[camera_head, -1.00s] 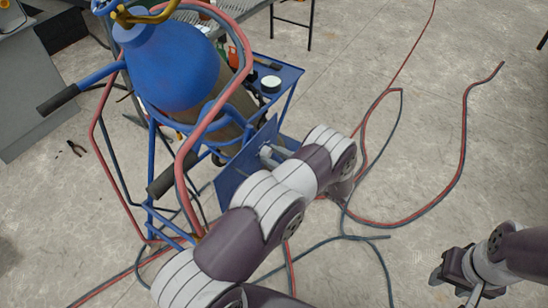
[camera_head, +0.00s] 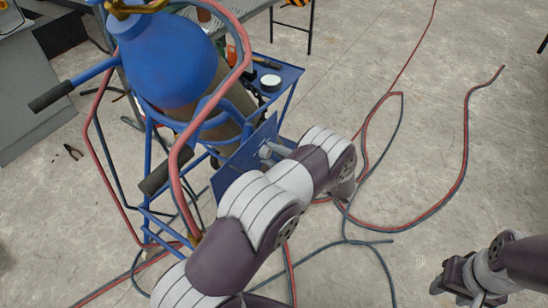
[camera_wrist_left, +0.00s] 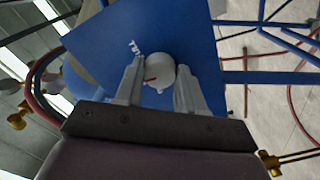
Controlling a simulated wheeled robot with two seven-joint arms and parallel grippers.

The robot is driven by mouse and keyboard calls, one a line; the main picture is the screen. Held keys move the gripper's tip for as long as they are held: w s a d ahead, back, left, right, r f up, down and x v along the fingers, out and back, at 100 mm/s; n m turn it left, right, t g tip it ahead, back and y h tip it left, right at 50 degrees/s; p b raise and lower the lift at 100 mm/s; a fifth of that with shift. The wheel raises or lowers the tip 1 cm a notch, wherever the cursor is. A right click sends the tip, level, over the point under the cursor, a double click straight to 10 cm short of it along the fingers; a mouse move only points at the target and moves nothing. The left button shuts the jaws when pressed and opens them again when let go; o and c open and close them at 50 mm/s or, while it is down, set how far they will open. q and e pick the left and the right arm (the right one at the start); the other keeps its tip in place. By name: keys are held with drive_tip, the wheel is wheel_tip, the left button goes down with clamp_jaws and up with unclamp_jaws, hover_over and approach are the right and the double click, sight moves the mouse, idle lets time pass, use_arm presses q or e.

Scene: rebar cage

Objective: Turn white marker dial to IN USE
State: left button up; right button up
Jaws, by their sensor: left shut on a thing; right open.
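A round white dial (camera_wrist_left: 160,69) with a red mark on its edge sits on a blue panel (camera_wrist_left: 200,40) in the left wrist view. Small white lettering shows beside it, too small to read surely. My left gripper (camera_wrist_left: 160,78) has one finger on each side of the dial and is shut on it. In the head view the blue panel (camera_head: 232,172) hangs on the cylinder cart, and my left arm hides much of the dial and gripper (camera_head: 268,152). My right gripper (camera_head: 440,286) is open and empty at the lower right, away from the cart.
The cart carries a blue gas cylinder (camera_head: 165,55) and black-gripped handles (camera_head: 52,97). A blue tray (camera_head: 290,75) with small items stands behind the panel. Red and dark hoses (camera_head: 465,140) lie across the floor. Pliers (camera_head: 73,152) lie at left. The floor at right is mostly clear.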

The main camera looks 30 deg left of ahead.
use_arm(q)
drive_tip(key=shift+n, duration=0.4)
idle(0.3)
drive_tip(key=o, duration=1)
drive_tip(key=shift+o, duration=0.2)
drive_tip(key=s+d, duration=0.1)
drive_tip(key=d, duration=1.1)
drive_tip(key=shift+d, duration=0.35)
